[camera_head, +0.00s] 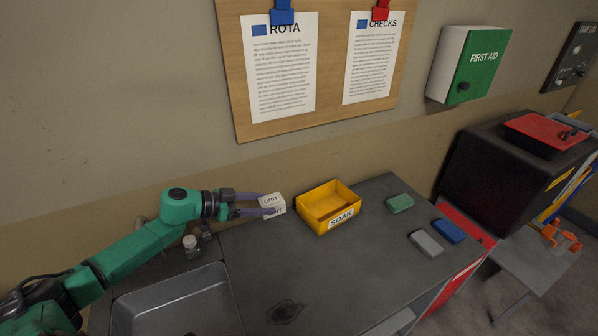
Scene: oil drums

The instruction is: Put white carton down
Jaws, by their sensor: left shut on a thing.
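The white carton (273,201), labelled GRIT, is held between the two purple fingers of my left gripper (262,204). It is at the back of the dark worktop (300,264), just left of the yellow SOAK bin (328,207). The gripper is shut on it from the left. I cannot tell whether the carton's underside touches the worktop. My right gripper is not in view.
A sink (178,303) lies at the front left. A green block (400,203), a grey block (427,243) and a blue block (449,231) lie right of the bin. The worktop's middle is clear apart from a dark stain (285,312). A wall stands behind.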

